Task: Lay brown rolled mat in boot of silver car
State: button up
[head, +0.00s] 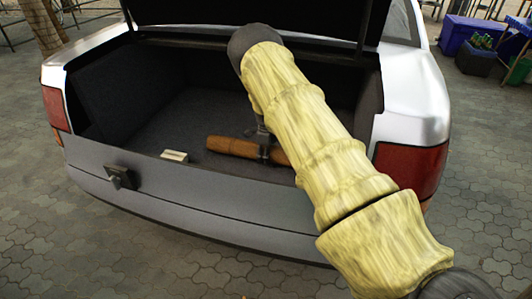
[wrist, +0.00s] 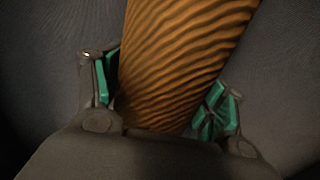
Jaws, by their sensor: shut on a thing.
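The silver car (head: 412,100) stands with its boot open. The brown rolled mat (head: 232,146) lies across the dark boot space, low over or on the boot floor; I cannot tell whether it touches. Its right part is hidden behind my arm. My gripper (head: 264,153) points down and is shut around the mat, right of the part that shows. In the wrist view the ridged brown mat (wrist: 180,60) runs between the two green-padded fingers of my gripper (wrist: 162,105). The grey boot lining (wrist: 60,50) shows on both sides.
A small pale block (head: 174,156) sits at the boot's rear sill, left of the mat. The raised lid (head: 310,12) hangs above my arm. The boot's left side is free. A blue crate (head: 468,36) stands far behind at the right.

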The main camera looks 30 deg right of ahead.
jog(key=shift+f, duration=0.15)
jog(key=o, duration=1.5)
jog(key=shift+o, duration=0.2)
notch_tip(320, 180, up, 12)
